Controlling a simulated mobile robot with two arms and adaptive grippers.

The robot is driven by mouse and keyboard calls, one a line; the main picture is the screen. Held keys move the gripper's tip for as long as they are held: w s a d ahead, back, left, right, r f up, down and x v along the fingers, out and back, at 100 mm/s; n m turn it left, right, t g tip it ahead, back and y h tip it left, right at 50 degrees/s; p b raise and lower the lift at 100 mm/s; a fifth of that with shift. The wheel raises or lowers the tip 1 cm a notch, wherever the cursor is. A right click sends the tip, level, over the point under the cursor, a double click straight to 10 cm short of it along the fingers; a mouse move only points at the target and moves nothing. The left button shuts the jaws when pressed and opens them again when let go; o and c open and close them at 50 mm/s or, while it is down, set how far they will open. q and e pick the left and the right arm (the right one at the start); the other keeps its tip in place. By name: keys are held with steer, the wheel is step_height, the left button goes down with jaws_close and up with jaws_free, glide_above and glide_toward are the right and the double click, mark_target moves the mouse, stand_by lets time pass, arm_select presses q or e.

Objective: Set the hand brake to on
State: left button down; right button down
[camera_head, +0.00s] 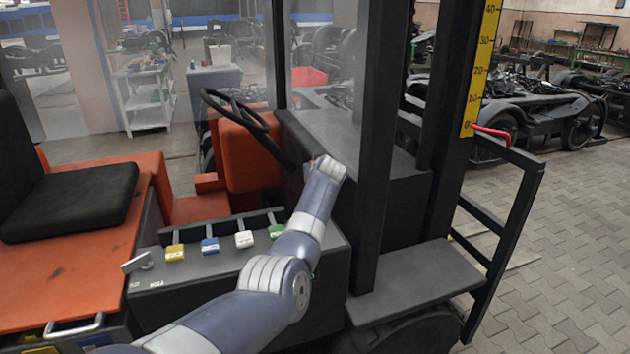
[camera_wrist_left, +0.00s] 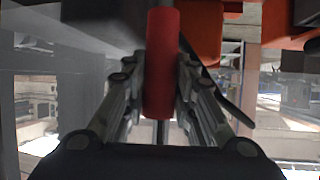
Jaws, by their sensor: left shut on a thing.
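In the head view my left arm reaches into the cab to the dash beside the steering wheel (camera_head: 240,115). There the gripper and the red grip are hidden behind my wrist and the dash, so the brake's position cannot be told. My right gripper is in neither view.
Levers with yellow (camera_head: 175,252), blue (camera_head: 210,245), white (camera_head: 244,239) and green (camera_head: 277,231) knobs stand close beside my forearm. A black seat (camera_head: 70,200) is at left. A dark mast post (camera_head: 375,150) stands just right of my wrist. Paved floor (camera_head: 580,240) lies clear at right.

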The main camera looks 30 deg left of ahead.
arm_select(q)
steer(key=shift+w+a+f, duration=0.15)
steer(key=shift+w+a, duration=0.1)
steer(key=shift+a, duration=0.1)
steer(key=shift+h, duration=0.3)
steer(key=shift+a+b, duration=0.1)
steer(key=shift+b, duration=0.2)
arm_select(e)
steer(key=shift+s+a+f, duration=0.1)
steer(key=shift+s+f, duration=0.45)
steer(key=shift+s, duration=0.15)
